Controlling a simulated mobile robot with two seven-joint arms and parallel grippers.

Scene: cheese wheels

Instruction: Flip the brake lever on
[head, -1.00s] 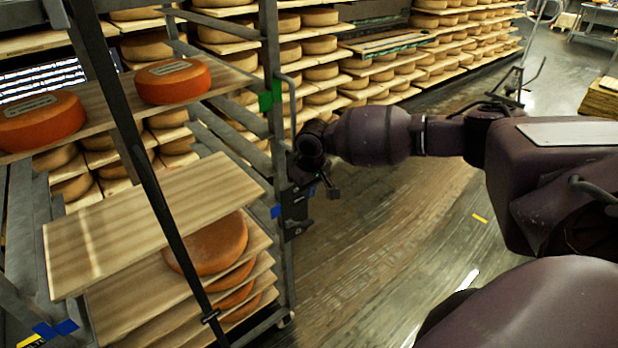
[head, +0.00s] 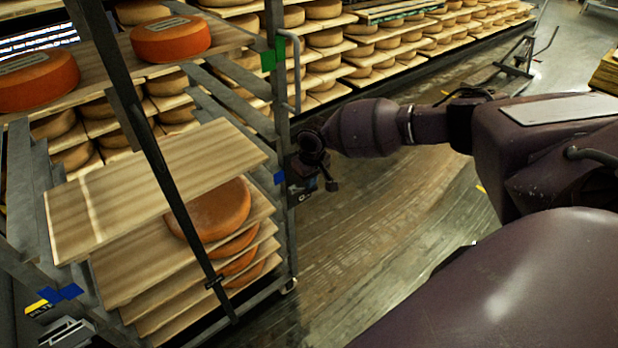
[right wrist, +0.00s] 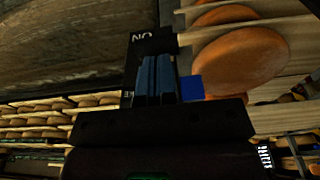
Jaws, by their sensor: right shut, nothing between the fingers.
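The black brake box (head: 294,188) is on the right post of the cheese rack, beside a strip of blue tape (head: 279,178). In the right wrist view, its black plate (right wrist: 135,62) carries a white "ON" label, seen upside down. My right gripper (head: 322,184) is at the box, partly covering it. In the right wrist view its blue-grey fingers (right wrist: 155,80) are shut and empty, in front of the plate. I cannot make out the lever apart from the dark parts, nor whether the fingers touch it. My left gripper is not in view.
The rack holds wooden boards (head: 160,180) and orange cheese wheels (head: 170,38). A grey vertical handle (head: 298,70) is above the box. Shelves of cheeses (head: 330,62) line the back. The floor (head: 390,215) right of the rack is clear.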

